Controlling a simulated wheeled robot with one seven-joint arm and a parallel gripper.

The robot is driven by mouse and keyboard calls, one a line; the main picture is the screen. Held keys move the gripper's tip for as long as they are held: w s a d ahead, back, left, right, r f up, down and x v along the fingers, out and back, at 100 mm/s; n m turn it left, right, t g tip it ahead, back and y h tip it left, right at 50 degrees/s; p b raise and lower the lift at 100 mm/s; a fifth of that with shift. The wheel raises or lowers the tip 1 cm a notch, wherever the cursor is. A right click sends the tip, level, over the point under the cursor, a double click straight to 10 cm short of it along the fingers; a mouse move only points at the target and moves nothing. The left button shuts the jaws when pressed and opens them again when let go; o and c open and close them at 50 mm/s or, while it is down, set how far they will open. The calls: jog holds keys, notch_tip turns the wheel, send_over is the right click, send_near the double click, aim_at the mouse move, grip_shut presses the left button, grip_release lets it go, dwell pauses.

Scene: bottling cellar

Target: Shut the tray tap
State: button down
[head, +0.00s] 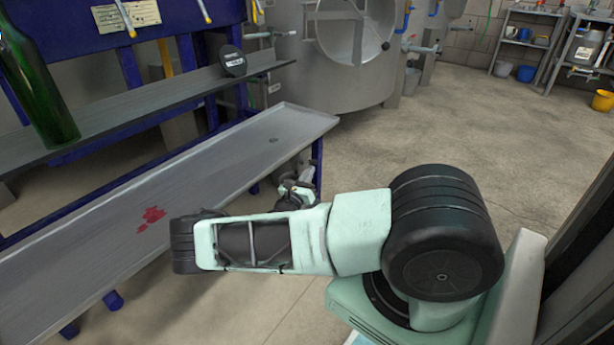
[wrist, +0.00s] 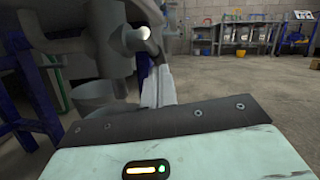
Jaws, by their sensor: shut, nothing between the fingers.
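The tray tap (wrist: 118,38) shows in the wrist view as a dark grey metal body with a bright round end and a curved lever-like part at its right. My gripper (wrist: 160,72) is shut and empty, its pale fingers upright just below that part. I cannot tell whether they touch it. In the head view my gripper (head: 299,187) is beside the right end of the long metal tray (head: 215,165), partly behind my arm. The tap is hard to make out there. The tray has a small drain hole and a red wet patch.
A green bottle (head: 38,85) stands on the shelf (head: 150,100) behind the tray, with a round black item (head: 232,61) farther along. A steel tank (head: 345,50) stands beyond. A bucket (wrist: 92,92) is left of my fingers. The floor to the right is clear.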

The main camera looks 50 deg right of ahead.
jog(key=shift+d+r+p, duration=0.35)
jog(key=shift+d+p, duration=0.3)
jog(key=shift+p, duration=0.2)
jog(key=shift+d, duration=0.1)
dwell(1.4)
